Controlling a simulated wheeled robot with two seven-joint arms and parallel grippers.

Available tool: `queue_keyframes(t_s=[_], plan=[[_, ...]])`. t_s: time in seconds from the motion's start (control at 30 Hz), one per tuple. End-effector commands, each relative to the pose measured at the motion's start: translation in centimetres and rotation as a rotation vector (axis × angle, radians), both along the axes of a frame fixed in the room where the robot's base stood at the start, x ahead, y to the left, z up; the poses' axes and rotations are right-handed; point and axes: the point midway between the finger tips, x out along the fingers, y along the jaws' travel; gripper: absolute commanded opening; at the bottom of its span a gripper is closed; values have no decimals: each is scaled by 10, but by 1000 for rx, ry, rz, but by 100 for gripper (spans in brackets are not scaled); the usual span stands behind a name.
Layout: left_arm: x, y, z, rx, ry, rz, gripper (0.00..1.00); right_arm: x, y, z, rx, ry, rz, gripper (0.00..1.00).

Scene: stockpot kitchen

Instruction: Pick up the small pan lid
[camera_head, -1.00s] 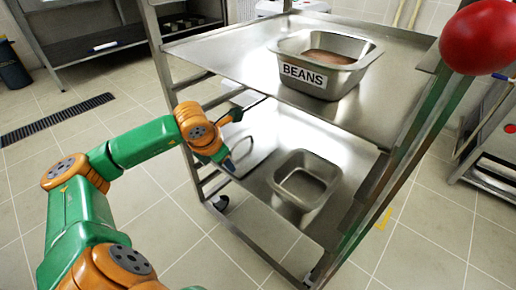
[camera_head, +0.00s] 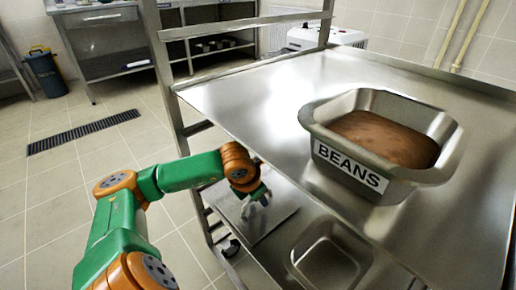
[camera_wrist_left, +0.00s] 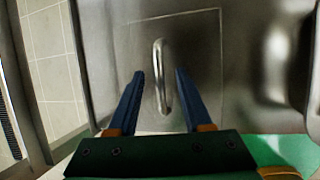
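The small pan lid (camera_wrist_left: 198,55) is a flat, square metal sheet with an upright loop handle (camera_wrist_left: 160,75). It lies on the rack's lower shelf, and in the head view it shows partly below my gripper (camera_head: 276,216). My left gripper (camera_wrist_left: 158,95) is open, with one blue finger on each side of the handle and a visible gap on both sides. In the head view my left gripper (camera_head: 260,194) is just above the lid. Whether the fingertips reach down to handle height is hard to tell. My right gripper is not in view.
An open metal pan (camera_head: 330,262) sits on the lower shelf, right of the lid. The upper shelf (camera_head: 250,95) overhangs close to my left gripper and carries a pan labelled BEANS (camera_head: 347,168). A rack post (camera_head: 164,75) stands left of the lid. Tiled floor is free at left.

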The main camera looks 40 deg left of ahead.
Motion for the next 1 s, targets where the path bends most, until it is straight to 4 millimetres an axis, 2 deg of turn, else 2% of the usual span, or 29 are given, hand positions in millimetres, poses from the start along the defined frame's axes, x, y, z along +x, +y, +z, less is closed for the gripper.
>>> queue_keyframes(t_s=[0.03, 0.2, 1.0], plan=[[0, 0, 0, 0, 0, 0, 44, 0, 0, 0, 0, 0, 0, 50], [0, 0, 0, 0, 0, 0, 0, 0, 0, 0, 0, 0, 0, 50], [0, 0, 1, 0, -1, 0, 0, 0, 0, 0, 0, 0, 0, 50]])
